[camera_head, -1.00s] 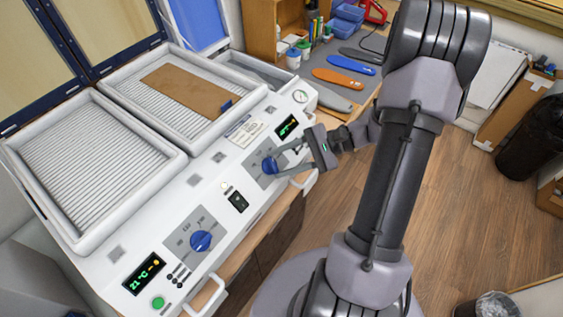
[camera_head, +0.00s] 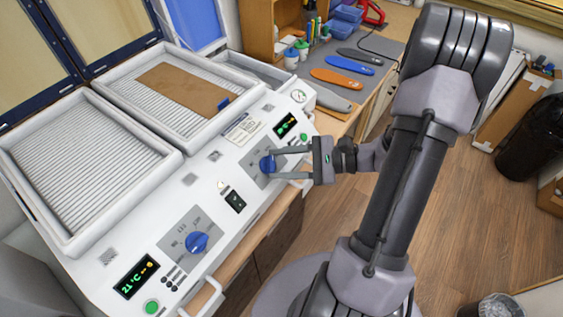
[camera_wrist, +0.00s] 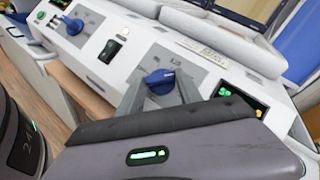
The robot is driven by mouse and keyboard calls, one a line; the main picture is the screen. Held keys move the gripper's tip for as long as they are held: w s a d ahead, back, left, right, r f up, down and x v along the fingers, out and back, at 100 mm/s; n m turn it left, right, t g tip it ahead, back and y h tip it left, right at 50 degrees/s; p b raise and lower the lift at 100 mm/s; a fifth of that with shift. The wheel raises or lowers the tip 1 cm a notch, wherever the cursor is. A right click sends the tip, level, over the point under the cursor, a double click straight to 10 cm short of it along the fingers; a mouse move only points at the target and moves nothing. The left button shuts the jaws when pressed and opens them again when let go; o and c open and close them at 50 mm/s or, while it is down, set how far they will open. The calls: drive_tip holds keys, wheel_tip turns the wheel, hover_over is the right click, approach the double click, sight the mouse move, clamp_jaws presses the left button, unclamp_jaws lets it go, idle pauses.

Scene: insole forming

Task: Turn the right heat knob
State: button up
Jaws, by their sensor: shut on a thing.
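The right heat knob (camera_head: 267,165) is a blue knob on a grey dial plate on the sloped front panel of the white machine. In the wrist view the knob (camera_wrist: 160,82) sits between the fingers just ahead of the gripper body. My gripper (camera_head: 277,166) has one finger on each side of the knob and is shut on it. The fingertips partly cover the dial plate, so its markings are hard to read. The left heat knob (camera_head: 197,243), also blue, sits on its own dial plate and shows at upper left in the wrist view (camera_wrist: 73,25).
A dark switch (camera_head: 235,201) lies between the dials. Green-lit displays stand at left (camera_head: 136,277) and right (camera_head: 286,125). A brown sheet (camera_head: 183,89) lies on the right ribbed bed. A white handle (camera_head: 203,298) juts from the front. Coloured insoles (camera_head: 348,65) lie on the bench behind.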

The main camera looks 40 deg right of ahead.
drive_tip(key=o, duration=1.4)
drive_tip(key=p+v, duration=0.1)
drive_tip(key=v, duration=1.6)
drive_tip(key=shift+s+d+p, duration=0.1)
drive_tip(key=shift+d+p, duration=0.05)
drive_tip(key=shift+p, duration=0.2)
